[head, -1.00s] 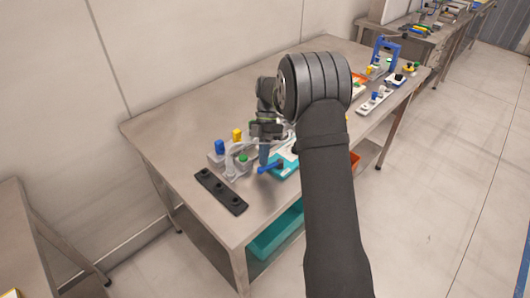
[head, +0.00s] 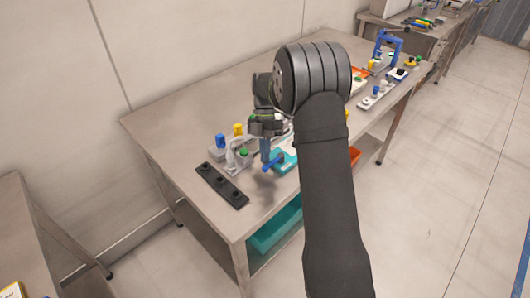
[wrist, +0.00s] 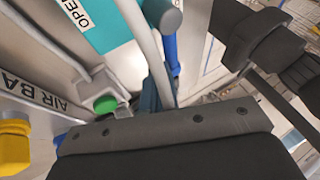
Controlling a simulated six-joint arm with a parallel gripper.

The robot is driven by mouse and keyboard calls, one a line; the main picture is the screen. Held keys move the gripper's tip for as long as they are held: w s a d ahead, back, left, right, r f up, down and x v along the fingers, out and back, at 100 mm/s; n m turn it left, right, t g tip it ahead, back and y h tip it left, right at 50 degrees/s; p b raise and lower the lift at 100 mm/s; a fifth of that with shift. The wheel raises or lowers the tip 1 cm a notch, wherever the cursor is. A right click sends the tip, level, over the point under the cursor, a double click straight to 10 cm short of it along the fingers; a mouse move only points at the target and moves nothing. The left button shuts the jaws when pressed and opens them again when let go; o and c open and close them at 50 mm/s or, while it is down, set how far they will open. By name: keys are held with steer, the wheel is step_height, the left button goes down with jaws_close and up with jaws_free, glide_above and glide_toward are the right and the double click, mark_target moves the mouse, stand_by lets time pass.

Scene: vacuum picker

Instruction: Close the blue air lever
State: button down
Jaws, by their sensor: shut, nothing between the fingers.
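The blue air lever (head: 273,163) sticks out to the lower left from a teal plate (head: 290,160) near the table's front edge. In the wrist view the blue lever (wrist: 170,54) rises past a grey round cap, beside the teal plate (wrist: 104,22) with an "OPEN" label. My gripper (head: 265,158) points down at the lever, its fingers shut and empty. In the wrist view the fingers (wrist: 157,94) are close to the lever; I cannot tell whether they touch it. My arm hides part of the teal plate in the head view.
A green button (head: 244,153), a yellow knob (head: 238,129) and a blue knob (head: 220,140) stand left of my gripper, with a clear hose nearby. A black bar (head: 221,185) lies at the front edge. The table's back left is free.

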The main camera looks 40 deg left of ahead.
steer(key=v, duration=1.2)
steer(key=shift+s+f, duration=0.1)
stand_by(0.4)
steer(key=shift+m, duration=0.4)
steer(key=x, duration=0.7)
steer(key=shift+d+f, duration=0.15)
steer(key=shift+f, duration=0.1)
steer(key=shift+w+f+m+g+y, duration=0.35)
steer(key=shift+f+m+y, duration=0.15)
steer(key=shift+m+y, duration=0.5)
steer(key=m+y, duration=0.1)
steer(key=m, duration=0.1)
steer(key=w+f+m+y, duration=0.1)
steer(key=m, duration=0.2)
steer(key=shift+w+f+g, duration=0.15)
steer(key=shift+f+g, duration=0.05)
steer(key=shift+g, duration=0.15)
steer(key=m+y, duration=0.1)
steer(key=w+m+y, duration=0.1)
steer(key=m, duration=0.1)
steer(key=m+y, duration=0.1)
steer(key=shift+w+f+m, duration=0.4)
steer(key=shift+w+f+m+y, duration=0.1)
steer(key=shift+w+m+y, duration=0.3)
steer(key=shift+m, duration=0.45)
steer(key=shift+w+m+y, duration=0.3)
steer(key=shift+m+y, duration=0.1)
steer(key=shift+m, duration=0.45)
